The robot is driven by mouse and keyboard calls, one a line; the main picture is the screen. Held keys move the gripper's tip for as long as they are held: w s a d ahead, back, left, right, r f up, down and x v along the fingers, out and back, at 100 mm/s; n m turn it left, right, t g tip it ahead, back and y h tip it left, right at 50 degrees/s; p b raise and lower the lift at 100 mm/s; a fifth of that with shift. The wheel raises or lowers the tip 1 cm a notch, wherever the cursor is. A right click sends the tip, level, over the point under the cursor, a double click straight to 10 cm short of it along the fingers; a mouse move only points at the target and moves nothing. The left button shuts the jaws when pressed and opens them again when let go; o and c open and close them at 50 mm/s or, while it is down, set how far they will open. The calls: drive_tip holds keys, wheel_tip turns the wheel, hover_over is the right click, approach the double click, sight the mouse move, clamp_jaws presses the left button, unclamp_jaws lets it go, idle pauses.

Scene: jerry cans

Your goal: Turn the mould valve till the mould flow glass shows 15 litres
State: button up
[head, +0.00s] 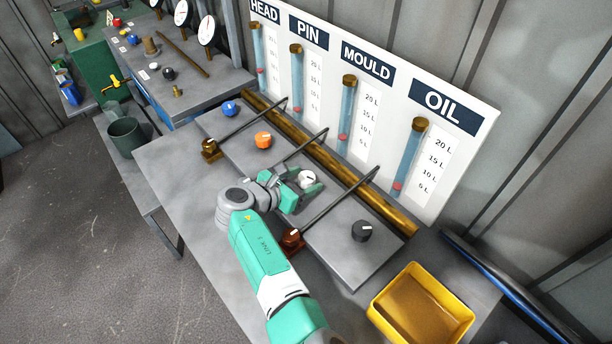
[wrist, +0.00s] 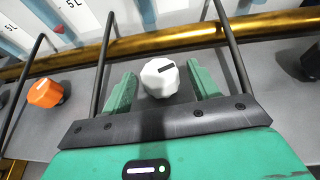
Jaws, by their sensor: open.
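The white mould valve knob (head: 307,178) sits on the grey bench panel below the MOULD sign (head: 368,61). In the wrist view the knob (wrist: 160,78) shows a dark pointer mark lying nearly sideways. My gripper (head: 305,184) is open, with one finger on either side of the knob. In the wrist view small gaps show between the knob and the fingers of my gripper (wrist: 161,88). The mould flow glass (head: 347,105) is a blue tube with a brown cap. Its red float (head: 343,137) sits low, at about the 5 L mark.
Other knobs are blue (head: 230,108), orange (head: 264,140) and black (head: 362,231). Thin dark bars (head: 340,200) rise over the panel on both sides of the white knob. A brass pipe (head: 330,163) runs behind. A yellow tray (head: 422,304) stands at front right.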

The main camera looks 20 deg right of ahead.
sight(301, 181)
drive_tip(key=p+v, duration=0.2)
drive_tip(key=v, duration=0.4)
drive_tip(key=shift+s+a+r, duration=0.1)
drive_tip(key=shift+a, duration=0.1)
